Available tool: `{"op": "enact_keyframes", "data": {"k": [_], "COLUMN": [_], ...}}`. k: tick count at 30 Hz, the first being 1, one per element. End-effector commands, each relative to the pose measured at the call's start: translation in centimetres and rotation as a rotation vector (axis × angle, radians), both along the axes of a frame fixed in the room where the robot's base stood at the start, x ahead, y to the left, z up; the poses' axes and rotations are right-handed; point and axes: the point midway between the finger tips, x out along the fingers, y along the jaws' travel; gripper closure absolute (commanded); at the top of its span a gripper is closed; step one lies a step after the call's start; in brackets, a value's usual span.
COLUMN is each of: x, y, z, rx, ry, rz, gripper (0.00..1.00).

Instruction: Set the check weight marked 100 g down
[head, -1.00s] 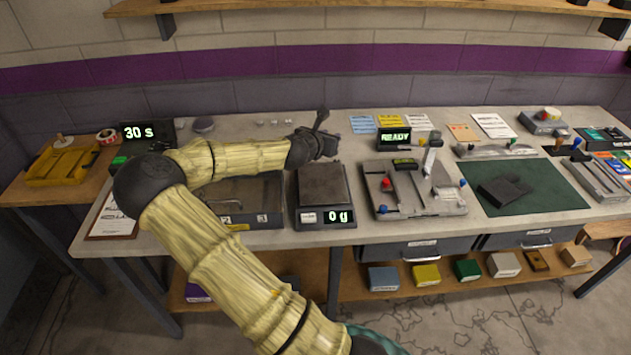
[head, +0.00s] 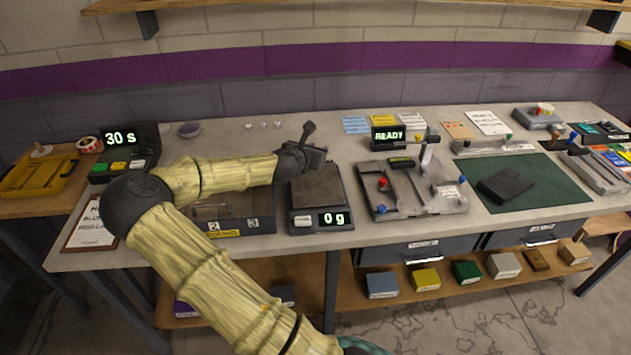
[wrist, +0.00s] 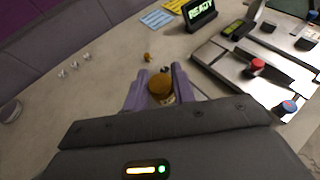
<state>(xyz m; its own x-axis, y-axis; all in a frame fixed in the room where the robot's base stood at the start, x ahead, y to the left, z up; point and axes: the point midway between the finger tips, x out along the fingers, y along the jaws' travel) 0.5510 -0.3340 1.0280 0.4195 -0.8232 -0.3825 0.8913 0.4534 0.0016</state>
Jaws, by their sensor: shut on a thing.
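A brass weight (wrist: 160,88) sits between the two purple fingers of my gripper (wrist: 160,86) in the wrist view. The fingers are shut on it. I cannot read its marking. In the head view my gripper (head: 318,156) is above the back part of the scale, and the weight is hidden there. The scale's dark pan (head: 318,186) looks empty. Its display (head: 332,219) reads 0 g.
A small brass piece (wrist: 148,58) stands on the bench beyond my fingers. A READY display (head: 388,137) and a metal fixture with knobs (head: 412,190) are to the right. A lidded grey case (head: 232,212) is left of the scale. Several small clear pieces (head: 263,125) lie at the back.

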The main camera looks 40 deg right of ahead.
Motion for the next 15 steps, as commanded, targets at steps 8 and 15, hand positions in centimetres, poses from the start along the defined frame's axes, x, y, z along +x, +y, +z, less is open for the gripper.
{"op": "enact_keyframes", "data": {"k": [8,15], "x": [-0.1,0.0], "y": [0.0,0.0], "z": [-4.8,-5.7], "rx": [-0.001,0.0], "ry": [0.005,0.0], "rz": [-0.001,0.0], "gripper": [0.99,0.99]}}
